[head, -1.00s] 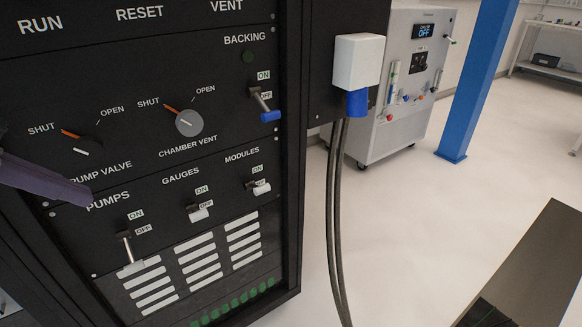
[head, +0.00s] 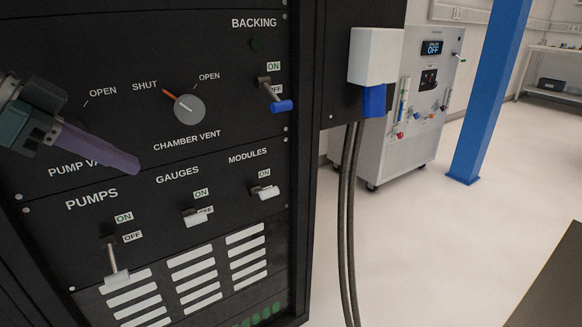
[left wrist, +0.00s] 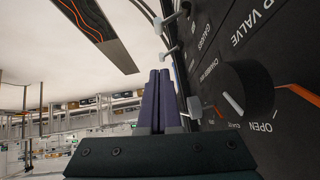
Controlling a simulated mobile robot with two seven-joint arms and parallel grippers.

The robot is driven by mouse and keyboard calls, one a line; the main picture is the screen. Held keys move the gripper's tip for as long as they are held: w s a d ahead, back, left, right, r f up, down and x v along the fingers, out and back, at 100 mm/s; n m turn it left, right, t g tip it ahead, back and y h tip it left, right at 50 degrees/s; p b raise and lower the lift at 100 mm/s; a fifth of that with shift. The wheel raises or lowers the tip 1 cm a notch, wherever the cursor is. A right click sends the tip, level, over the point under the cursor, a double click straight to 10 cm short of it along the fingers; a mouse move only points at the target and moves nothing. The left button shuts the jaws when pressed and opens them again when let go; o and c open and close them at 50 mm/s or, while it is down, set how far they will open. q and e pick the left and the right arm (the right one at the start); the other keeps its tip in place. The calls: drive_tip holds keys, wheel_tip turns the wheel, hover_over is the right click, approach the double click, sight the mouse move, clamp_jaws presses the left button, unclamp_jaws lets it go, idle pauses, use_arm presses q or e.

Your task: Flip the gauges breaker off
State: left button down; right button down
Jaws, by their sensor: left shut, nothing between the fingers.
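The gauges breaker (head: 196,217) is a short lever with a white tip, under the GAUGES label on the black panel (head: 60,120). Its tip sticks out from the panel and partly covers its OFF label; its ON label shows above. I cannot tell its exact setting. My left gripper (head: 137,168) is shut and empty, with purple fingers, up and left of the gauges breaker and apart from it. In the left wrist view its closed fingers (left wrist: 160,75) point along the panel, with pale lever tips beyond and beside them. My right gripper is not in view.
The pumps breaker (head: 114,265) stands left of the gauges breaker, the modules breaker (head: 264,191) right. The chamber vent knob (head: 188,109) and blue-tipped backing lever (head: 277,100) are above. A white box (head: 376,56) with hanging cables juts out at right. Open floor (head: 430,250) lies beyond.

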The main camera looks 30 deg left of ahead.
use_arm(q)
drive_tip(key=b, duration=0.4)
hover_over(202, 214)
drive_tip(key=s, duration=0.3)
drive_tip(key=f, duration=0.7)
drive_tip(key=shift+w+a, duration=0.25)
drive_tip(key=shift+a, duration=0.05)
drive_tip(key=f, duration=0.1)
drive_tip(key=f+b, duration=0.1)
drive_tip(key=f, duration=0.1)
drive_tip(key=shift+s+a+f, duration=0.1)
drive_tip(key=shift+a+f, duration=0.15)
drive_tip(key=shift+f, duration=0.05)
